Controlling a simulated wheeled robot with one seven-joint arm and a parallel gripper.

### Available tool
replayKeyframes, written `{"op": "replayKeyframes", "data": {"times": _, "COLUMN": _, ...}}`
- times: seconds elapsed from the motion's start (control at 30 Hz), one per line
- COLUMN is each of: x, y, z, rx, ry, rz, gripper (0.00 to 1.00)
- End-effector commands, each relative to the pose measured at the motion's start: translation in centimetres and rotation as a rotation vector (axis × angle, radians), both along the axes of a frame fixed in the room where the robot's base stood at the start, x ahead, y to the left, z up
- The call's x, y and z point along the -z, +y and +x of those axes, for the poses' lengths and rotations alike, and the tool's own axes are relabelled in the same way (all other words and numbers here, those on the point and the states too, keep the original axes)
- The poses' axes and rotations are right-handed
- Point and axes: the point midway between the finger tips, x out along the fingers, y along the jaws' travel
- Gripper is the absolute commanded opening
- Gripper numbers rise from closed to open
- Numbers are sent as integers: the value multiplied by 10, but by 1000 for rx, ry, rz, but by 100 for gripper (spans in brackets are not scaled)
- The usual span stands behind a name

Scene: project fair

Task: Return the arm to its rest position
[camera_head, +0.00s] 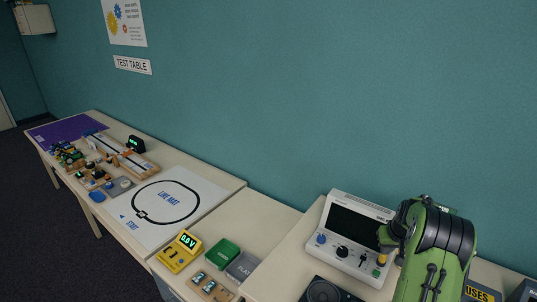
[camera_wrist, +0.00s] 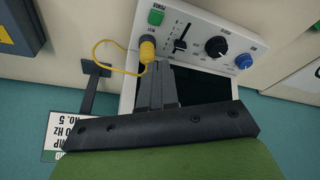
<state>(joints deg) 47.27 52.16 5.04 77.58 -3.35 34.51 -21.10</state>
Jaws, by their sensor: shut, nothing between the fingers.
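My green arm rises at the right of the head view, beside a white bench instrument (camera_head: 335,245) with a dark screen and several knobs. In the wrist view, my gripper (camera_wrist: 160,68) is shut and empty, its dark fingers together in front of the instrument's screen. The instrument's panel (camera_wrist: 197,33) shows there with a green button, a slider, a black knob and a blue knob. A yellow plug (camera_wrist: 147,48) with a yellow cable sits at the panel, close to the fingertips; I cannot tell whether they touch it. In the head view, my fingertips are not clear.
A black round-faced unit (camera_head: 323,291) lies in front of the instrument. Boxes (camera_head: 481,292) stand right of my arm. To the left are a yellow meter (camera_head: 179,251), a green box (camera_head: 222,252) and a line mat (camera_head: 190,183). The wall is close behind the tables.

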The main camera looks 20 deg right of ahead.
Motion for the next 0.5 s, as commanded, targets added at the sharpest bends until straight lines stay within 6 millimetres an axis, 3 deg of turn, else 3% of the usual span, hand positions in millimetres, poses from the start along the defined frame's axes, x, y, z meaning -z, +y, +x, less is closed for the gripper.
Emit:
{"op": "replayKeyframes", "data": {"times": 0.07, "x": -11, "y": 8, "z": 4, "rx": -12, "ry": -4, "rz": -6, "gripper": 0}}
{"op": "replayKeyframes", "data": {"times": 0.17, "x": -46, "y": 41, "z": 11, "rx": -48, "ry": -12, "rz": -23, "gripper": 0}}
{"op": "replayKeyframes", "data": {"times": 0.37, "x": -130, "y": 141, "z": -1, "rx": -135, "ry": -34, "rz": -57, "gripper": 0}}
{"op": "replayKeyframes", "data": {"times": 0.5, "x": -172, "y": 209, "z": -34, "rx": -189, "ry": -57, "rz": -72, "gripper": 0}}
